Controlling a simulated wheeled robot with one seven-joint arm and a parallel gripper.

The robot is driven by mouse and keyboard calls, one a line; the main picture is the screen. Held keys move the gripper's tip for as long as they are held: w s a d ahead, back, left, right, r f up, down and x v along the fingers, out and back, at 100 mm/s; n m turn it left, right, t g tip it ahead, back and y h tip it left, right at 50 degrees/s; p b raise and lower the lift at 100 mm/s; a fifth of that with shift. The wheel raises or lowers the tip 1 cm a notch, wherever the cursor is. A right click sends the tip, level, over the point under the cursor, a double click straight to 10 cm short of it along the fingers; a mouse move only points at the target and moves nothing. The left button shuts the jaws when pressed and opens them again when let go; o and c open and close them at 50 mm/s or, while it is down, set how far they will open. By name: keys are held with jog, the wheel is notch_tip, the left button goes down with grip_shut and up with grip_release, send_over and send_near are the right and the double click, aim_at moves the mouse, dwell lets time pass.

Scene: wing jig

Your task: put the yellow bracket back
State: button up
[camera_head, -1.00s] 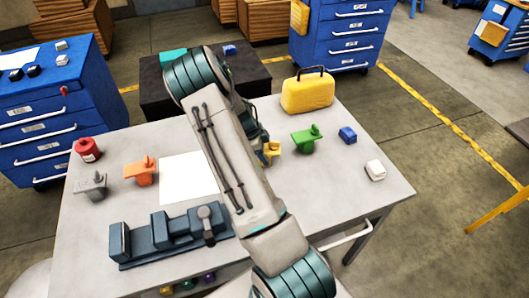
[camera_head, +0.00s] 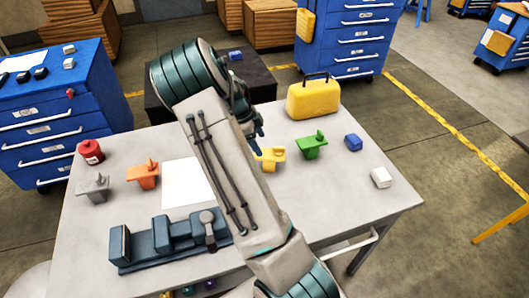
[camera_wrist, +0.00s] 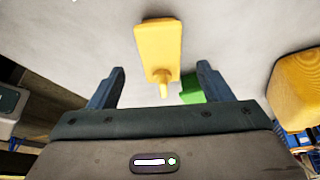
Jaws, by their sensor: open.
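The yellow bracket (camera_head: 271,155) stands on the grey table (camera_head: 330,205), between the white sheet and the green bracket. It has a flat top plate with a small upright part. My gripper (camera_head: 258,132) is just behind and above it in the head view, partly hidden by my arm. In the wrist view my gripper (camera_wrist: 159,82) has its two fingers spread wide with nothing clamped. The yellow bracket (camera_wrist: 158,45) appears there beyond the fingers, its narrow peg end pointing into the gap. It looks apart from both fingers.
A green bracket (camera_head: 312,146) stands just right, with a blue block (camera_head: 353,142) and white block (camera_head: 381,177) further right. A yellow case (camera_head: 314,98) stands behind. Orange bracket (camera_head: 142,176), grey bracket (camera_head: 93,187), red can (camera_head: 90,151) and a dark blue fixture (camera_head: 165,238) are left.

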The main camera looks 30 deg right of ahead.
jog(key=v, duration=0.2)
jog(key=shift+a+r, duration=0.2)
jog(key=shift+r, duration=0.2)
jog(key=s+a+r+n+t+y, duration=0.3)
jog(key=s+a+r+n+t, duration=0.1)
jog(key=s+a+r+n, duration=0.75)
jog(key=s+a+r+n+t, duration=0.2)
jog(key=s+a+r+n, duration=0.3)
jog(key=s+a+n, duration=0.4)
jog(key=s+n, duration=0.3)
jog(key=n, duration=0.2)
jog(key=shift+s+y, duration=0.3)
jog(key=shift+s, duration=0.1)
